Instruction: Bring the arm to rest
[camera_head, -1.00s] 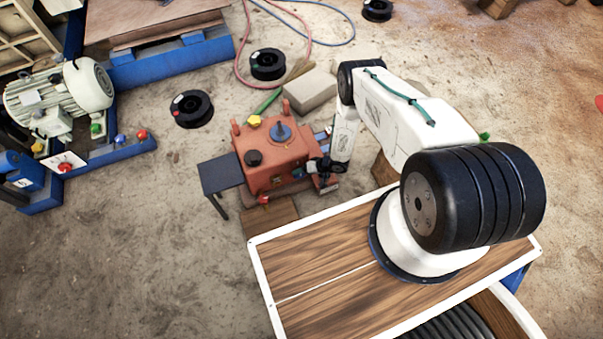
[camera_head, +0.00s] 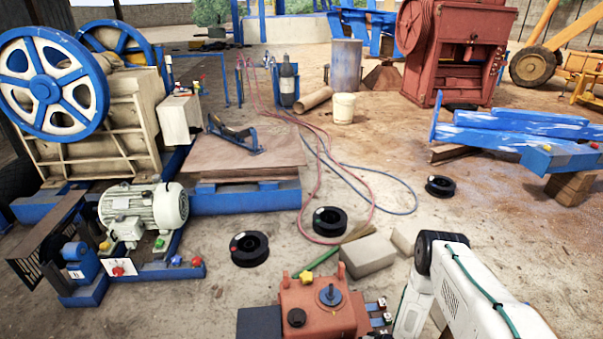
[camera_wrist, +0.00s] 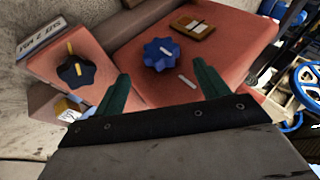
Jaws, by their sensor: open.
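My gripper (camera_wrist: 162,68) is open, with two green fingers apart and nothing between them in the wrist view. Beyond the fingers is a red box with knobs (camera_wrist: 225,45). It has a blue knob (camera_wrist: 161,55) with a white stripe and a black knob (camera_wrist: 82,72) with a yellow stripe. In the head view the red box (camera_head: 345,318) stands at the bottom edge. My white arm (camera_head: 480,300) is bent to the right of it, and my gripper is out of this view.
Grey blocks (camera_head: 368,256) and black spools (camera_head: 249,249) lie on the floor behind the red box. A motor (camera_head: 145,210) stands left, near a crusher with blue wheels (camera_head: 45,85). Hoses (camera_head: 318,180) run across open floor. Blue beams (camera_head: 515,140) lie right.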

